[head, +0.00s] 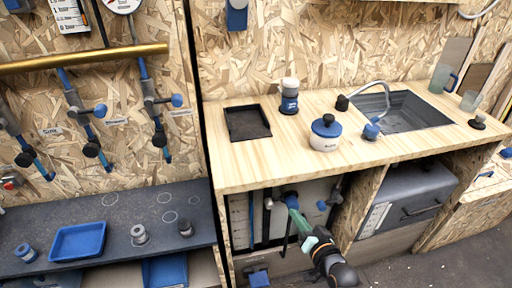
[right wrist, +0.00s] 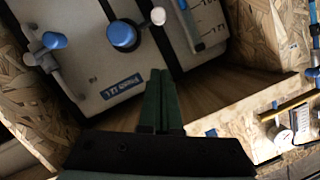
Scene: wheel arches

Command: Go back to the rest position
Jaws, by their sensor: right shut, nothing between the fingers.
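My right gripper (head: 291,203) reaches in from the bottom of the head view, in front of the open left compartment under the wooden counter. In the right wrist view its two dark green fingers (right wrist: 160,75) are together, shut, with nothing between them. The fingers point toward a grey panel (right wrist: 100,60) with a blue knob (right wrist: 123,36) and a white-tipped lever. From these views I cannot tell whether the fingertips touch anything. My left gripper is not in view.
The wooden counter (head: 240,175) overhangs the compartment. On it are a black tray (head: 247,122), a white pot with a blue lid (head: 325,133), a grinder-like jar (head: 289,97) and a sink (head: 400,112). A dark shelf (head: 110,215) with a blue tray (head: 77,241) is at left. Grey floor (head: 420,265) shows lower right.

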